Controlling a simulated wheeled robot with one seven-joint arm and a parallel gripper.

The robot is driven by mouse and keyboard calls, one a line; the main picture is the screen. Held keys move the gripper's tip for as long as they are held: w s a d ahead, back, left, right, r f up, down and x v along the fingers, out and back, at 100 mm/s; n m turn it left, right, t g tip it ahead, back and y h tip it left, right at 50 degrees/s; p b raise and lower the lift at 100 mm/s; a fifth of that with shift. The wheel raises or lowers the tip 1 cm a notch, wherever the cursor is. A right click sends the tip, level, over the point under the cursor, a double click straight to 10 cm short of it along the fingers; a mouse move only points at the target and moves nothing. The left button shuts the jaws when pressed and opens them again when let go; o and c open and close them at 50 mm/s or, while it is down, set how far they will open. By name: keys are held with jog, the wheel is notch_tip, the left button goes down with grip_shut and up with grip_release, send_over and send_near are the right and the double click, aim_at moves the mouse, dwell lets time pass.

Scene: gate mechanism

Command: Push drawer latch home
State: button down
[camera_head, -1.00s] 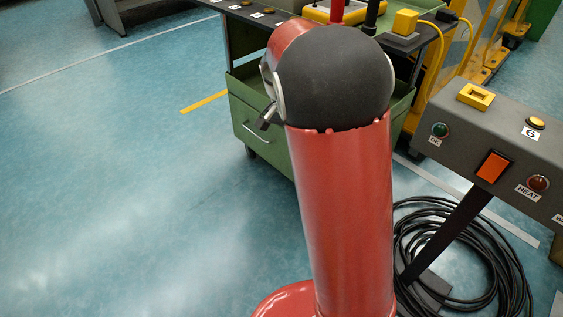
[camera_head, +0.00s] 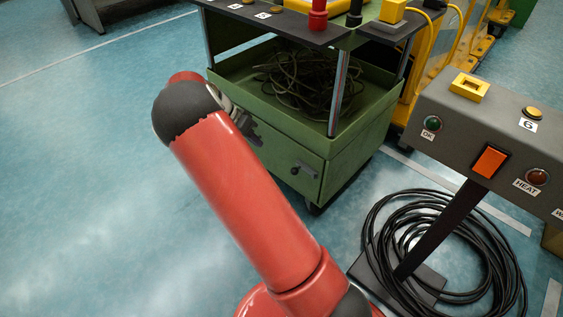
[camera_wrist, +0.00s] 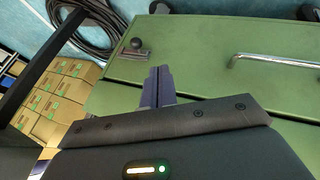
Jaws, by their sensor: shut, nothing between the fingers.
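The green drawer front (camera_wrist: 205,62) fills the upper right of the wrist view, with a long metal handle (camera_wrist: 280,62). The latch (camera_wrist: 136,47), a small dark round knob on a plate, sits near the drawer's left end there. It also shows in the head view (camera_head: 302,168) on the cart's front, near its right corner. My gripper (camera_wrist: 158,70) is shut and empty, its fingertips just below and right of the latch in the wrist view. A gap shows in the picture; contact with the panel cannot be told. In the head view my arm mostly hides the gripper.
The green cart (camera_head: 345,150) has a coiled cable in its open shelf. A grey control panel (camera_head: 470,130) stands at right, above a black cable coil (camera_head: 490,235). Cardboard boxes (camera_wrist: 62,95) show in the wrist view. Blue floor at left is clear.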

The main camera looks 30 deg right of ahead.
aim_at(296, 169)
jog(key=s+d+f+b, duration=0.1)
jog(key=s+d+f, duration=0.4)
jog(key=d+f, duration=0.2)
notch_tip(296, 169, down, 2)
jog(key=shift+s+d+f, duration=0.1)
jog(key=shift+s+d, duration=0.05)
dwell(0.4)
